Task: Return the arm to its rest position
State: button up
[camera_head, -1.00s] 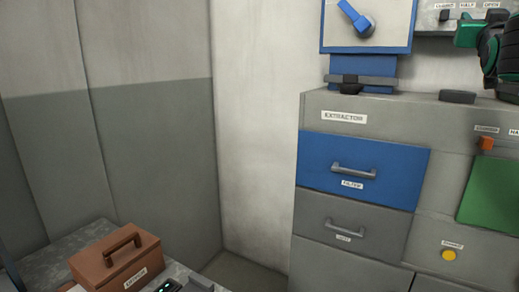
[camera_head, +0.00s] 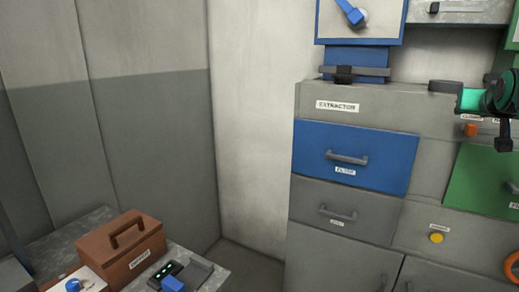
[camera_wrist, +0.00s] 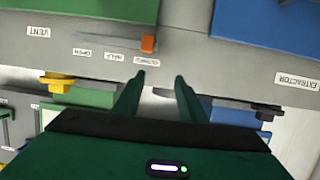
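In the wrist view my gripper (camera_wrist: 160,78) shows two dark green fingers standing apart, with nothing held between them. An orange slider (camera_wrist: 148,44) on the grey panel appears beyond the fingertips. In the head view a dark part of my arm (camera_head: 504,98) shows at the right edge, in front of the extractor cabinet; most of the arm is out of view. The wrist picture is upside down, with its labels inverted.
The extractor cabinet (camera_head: 395,112) has a blue drawer (camera_head: 320,158), a grey drawer (camera_head: 312,207) and a green panel (camera_head: 478,180). A brown toolbox (camera_head: 123,252) sits on a bench at lower left. Grey wall panels stand behind.

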jog(key=s+a+f+g+y, duration=0.3)
jog(key=s+a+f+g, duration=0.15)
jog(key=s+f, duration=0.7)
jog(key=s+a+f+g+y, duration=0.2)
jog(key=s+a+f+g, duration=0.25)
jog(key=s+f, duration=0.7)
jog(key=s+a+f+g+y, duration=0.2)
jog(key=s+a+f+g, duration=0.1)
jog(key=s+a+f, duration=0.2)
jog(key=s+f, duration=0.2)
jog(key=s, duration=0.1)
jog(key=shift+s+a+f+g+y, duration=0.15)
jog(key=shift+f+g+y, duration=0.15)
jog(key=shift+g+y, duration=0.1)
jog(key=shift+w+f, duration=0.25)
jog(key=shift+w, duration=0.35)
